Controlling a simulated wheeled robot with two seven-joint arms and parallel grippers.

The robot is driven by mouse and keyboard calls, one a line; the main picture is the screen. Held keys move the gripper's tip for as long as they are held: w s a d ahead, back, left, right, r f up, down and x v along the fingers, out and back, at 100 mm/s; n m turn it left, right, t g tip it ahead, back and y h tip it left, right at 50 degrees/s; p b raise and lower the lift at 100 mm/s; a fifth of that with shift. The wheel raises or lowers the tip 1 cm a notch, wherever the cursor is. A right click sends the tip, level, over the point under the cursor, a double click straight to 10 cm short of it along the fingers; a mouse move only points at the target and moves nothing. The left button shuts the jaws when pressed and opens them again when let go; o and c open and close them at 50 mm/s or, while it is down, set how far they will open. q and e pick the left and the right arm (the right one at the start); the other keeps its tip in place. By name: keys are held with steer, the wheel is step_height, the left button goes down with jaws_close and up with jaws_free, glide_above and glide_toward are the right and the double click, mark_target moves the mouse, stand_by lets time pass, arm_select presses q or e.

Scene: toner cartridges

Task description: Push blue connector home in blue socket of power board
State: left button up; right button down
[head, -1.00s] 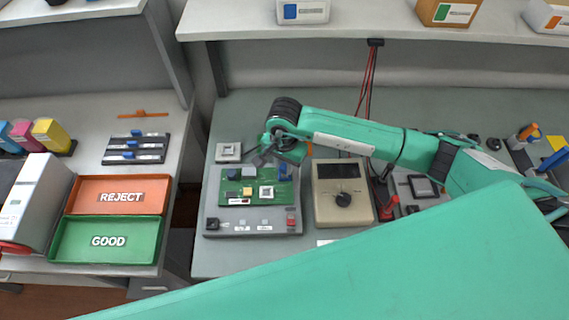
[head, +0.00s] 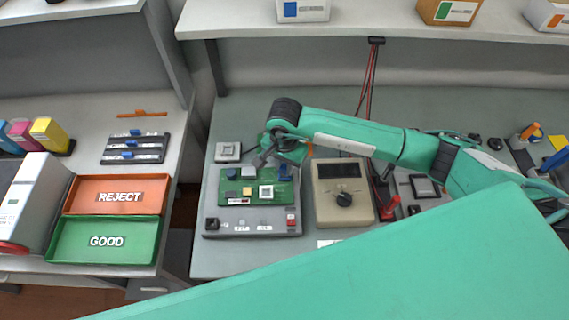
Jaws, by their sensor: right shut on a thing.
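The green power board (head: 258,199) lies on a grey test fixture (head: 252,226) at the middle of the bench. It carries a dark blue block (head: 232,174) at its upper left, a blue block (head: 285,175) at its upper right, and yellow and white parts. Which block is the blue socket I cannot tell. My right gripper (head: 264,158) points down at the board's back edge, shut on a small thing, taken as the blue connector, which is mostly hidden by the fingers. How deep it sits cannot be seen. My left gripper is not in view.
A beige meter (head: 342,192) with a dark knob stands right of the fixture. A small grey box (head: 228,152) sits behind it at left. Orange REJECT (head: 117,208) and green GOOD (head: 106,257) trays are on the left bench. My own arm link covers the front.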

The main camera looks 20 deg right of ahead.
steer(key=shift+f+b, duration=0.5)
steer(key=c, duration=1.2)
jaws_free()
steer(key=shift+r, duration=0.15)
step_height(320, 180, up, 14)
steer(key=b, duration=0.4)
steer(key=shift+f, duration=0.2)
